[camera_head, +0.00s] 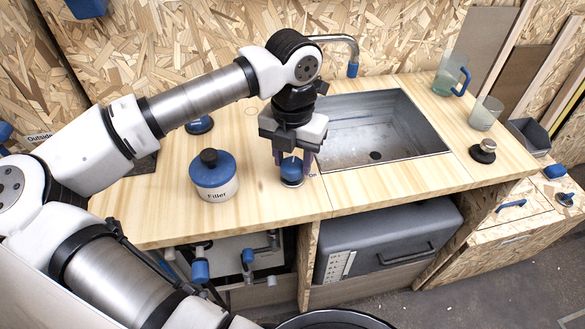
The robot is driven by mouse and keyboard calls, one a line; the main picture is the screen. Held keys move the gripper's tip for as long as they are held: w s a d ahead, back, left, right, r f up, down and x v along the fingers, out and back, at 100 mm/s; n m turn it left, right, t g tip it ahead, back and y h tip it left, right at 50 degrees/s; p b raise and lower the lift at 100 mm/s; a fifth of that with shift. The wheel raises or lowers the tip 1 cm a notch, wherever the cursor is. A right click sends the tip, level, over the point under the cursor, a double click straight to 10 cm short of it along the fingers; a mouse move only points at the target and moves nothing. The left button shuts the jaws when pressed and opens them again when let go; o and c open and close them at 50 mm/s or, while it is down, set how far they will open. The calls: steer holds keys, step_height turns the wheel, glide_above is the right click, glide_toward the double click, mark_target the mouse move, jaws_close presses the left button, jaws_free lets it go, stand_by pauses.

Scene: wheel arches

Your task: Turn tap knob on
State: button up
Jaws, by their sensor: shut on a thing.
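The tap knob (291,170) is a blue knob on a pale round base on the wooden counter, just left of the sink. My gripper (293,160) points straight down over it. Its fingers are shut on the blue knob, one at each side, and partly hide it. A small "On" label shows at the right of the base. The tap (340,40) is a metal spout that bends over the back of the sink (400,163) and ends in a blue tip. I cannot make out any water below the tip.
A blue-lidded pot (214,178) labelled "Filler" stands left of my gripper. A clear jug (450,75), a cup (486,113) and a dark round knob (483,151) stand right of the sink. A grey box (385,238) sits under the counter. The front counter strip is clear.

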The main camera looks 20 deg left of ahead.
mark_target(293, 164)
steer(key=m+b, duration=0.5)
steer(key=m, duration=0.1)
steer(key=shift+d+f+m+b, duration=0.1)
steer(key=shift+f+m+b, duration=0.05)
steer(key=shift+m+b, duration=0.2)
steer(key=m+b, duration=0.2)
steer(key=m, duration=0.2)
steer(key=shift+m+b, duration=0.7)
steer(key=shift+m, duration=0.65)
steer(key=shift+r+m, duration=0.25)
steer(key=shift+m, duration=0.05)
steer(key=o, duration=1)
steer(key=shift+c, duration=0.2)
steer(key=shift+r, duration=0.1)
step_height(293, 164, up, 14)
steer(key=p, duration=0.9)
steer(key=shift+f, duration=0.25)
steer(key=shift+s, duration=0.1)
